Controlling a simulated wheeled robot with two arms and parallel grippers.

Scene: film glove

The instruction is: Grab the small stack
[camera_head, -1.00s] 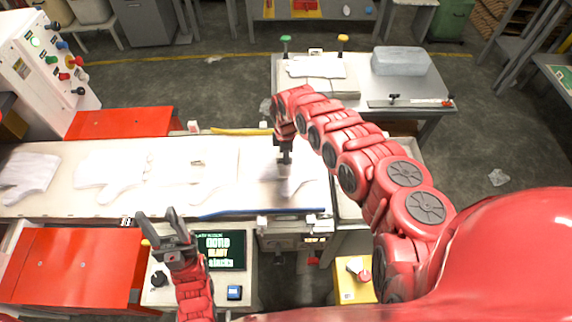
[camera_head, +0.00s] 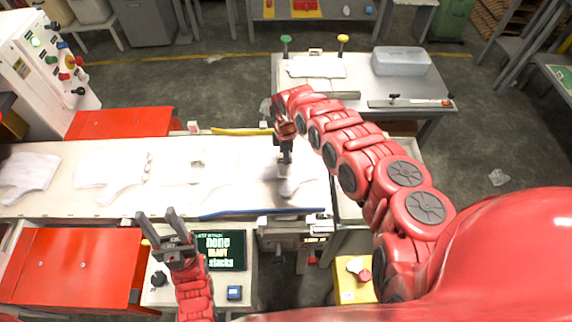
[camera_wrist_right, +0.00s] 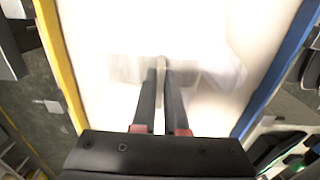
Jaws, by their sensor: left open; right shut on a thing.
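My right gripper (camera_head: 286,170) is at the right end of the white conveyor belt (camera_head: 240,150). It is shut on a small stack of thin white gloves (camera_head: 291,187), which hangs at the fingertips. In the right wrist view the stack (camera_wrist_right: 215,72) is blurred and spreads to both sides of the closed fingers (camera_wrist_right: 162,68). Its height above the belt is hard to tell. My left gripper (camera_head: 158,214) is open and empty in front of the belt. Other flat white gloves lie on the belt at the left (camera_head: 28,172) and centre-left (camera_head: 110,172).
A grey side table (camera_head: 420,95) behind holds a white glove pile (camera_head: 316,67) and a translucent bin (camera_head: 401,61). A yellow rail (camera_head: 240,131) and a blue rail (camera_head: 260,212) edge the belt's right part. A dark screen (camera_head: 220,250) stands beside my left gripper.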

